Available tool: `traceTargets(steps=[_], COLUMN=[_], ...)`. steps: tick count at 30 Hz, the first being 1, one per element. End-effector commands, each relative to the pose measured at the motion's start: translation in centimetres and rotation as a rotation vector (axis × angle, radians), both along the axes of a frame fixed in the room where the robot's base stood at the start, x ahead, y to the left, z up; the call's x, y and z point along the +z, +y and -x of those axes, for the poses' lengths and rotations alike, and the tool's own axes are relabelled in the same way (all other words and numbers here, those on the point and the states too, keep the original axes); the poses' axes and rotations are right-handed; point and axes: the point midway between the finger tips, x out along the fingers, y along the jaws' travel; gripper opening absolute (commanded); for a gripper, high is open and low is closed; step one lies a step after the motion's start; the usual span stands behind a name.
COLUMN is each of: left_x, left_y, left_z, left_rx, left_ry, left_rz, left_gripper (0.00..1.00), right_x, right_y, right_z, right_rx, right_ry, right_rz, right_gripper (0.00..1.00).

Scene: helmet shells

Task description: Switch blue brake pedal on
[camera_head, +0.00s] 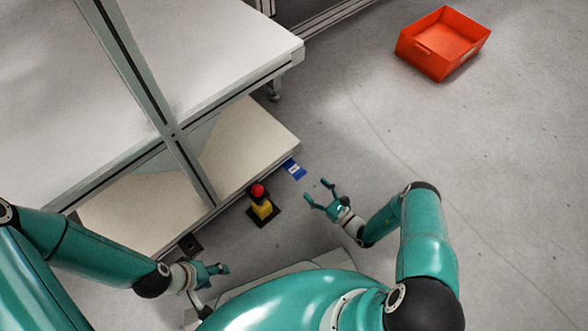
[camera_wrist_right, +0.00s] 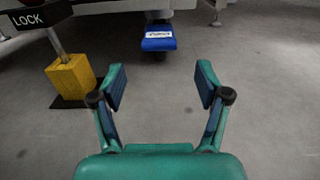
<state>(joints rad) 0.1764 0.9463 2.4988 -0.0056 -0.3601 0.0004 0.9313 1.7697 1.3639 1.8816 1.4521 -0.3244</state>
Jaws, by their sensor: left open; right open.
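The blue brake pedal (camera_head: 294,170) with a white label sticks out from under the workbench's lower shelf in the head view. It also shows in the right wrist view (camera_wrist_right: 158,40), ahead and a little above the gap between the fingers. My right gripper (camera_head: 319,194) is open and empty, apart from the pedal, below and right of it in the head view. Its two spread fingers show in the right wrist view (camera_wrist_right: 160,87). My left gripper (camera_head: 222,273) is at the lower left of the head view, open and well away from the pedal.
A yellow post with a red button (camera_head: 258,192) stands on a black base left of my right gripper; its LOCK sign shows in the wrist view (camera_wrist_right: 30,20). The workbench (camera_head: 240,50) has a lower shelf (camera_head: 250,140). An orange crate (camera_head: 443,43) lies far right on open floor.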

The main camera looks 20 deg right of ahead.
Motion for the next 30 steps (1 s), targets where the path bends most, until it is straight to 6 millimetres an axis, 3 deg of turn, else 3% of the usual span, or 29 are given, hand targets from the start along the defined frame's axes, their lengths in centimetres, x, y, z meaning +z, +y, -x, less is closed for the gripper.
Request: traceTargets(steps=[9, 15, 21, 30], left_x=[-2.6, -3.8, -4.2, -4.2], left_y=[0.0, 0.0, 0.0, 0.0], left_z=[0.0, 0.0, 0.0, 0.0], left_rx=[0.0, 0.0, 0.0, 0.0], left_ry=[0.0, 0.0, 0.0, 0.0], left_rz=[0.0, 0.0, 0.0, 0.0], left_gripper=[0.54, 0.54, 0.54, 0.54], right_x=[-0.3, -0.3, -0.1, 0.0], right_y=[2.6, 3.7, 4.1, 4.2], right_z=[-6.7, -9.7, -11.2, -11.4], right_rx=[0.006, 0.004, 0.003, 0.001], right_ry=[-0.003, -0.001, 0.0, 0.001], right_rz=[0.001, 0.001, -0.001, -0.001], right_gripper=[0.75, 0.75, 0.75, 0.75])
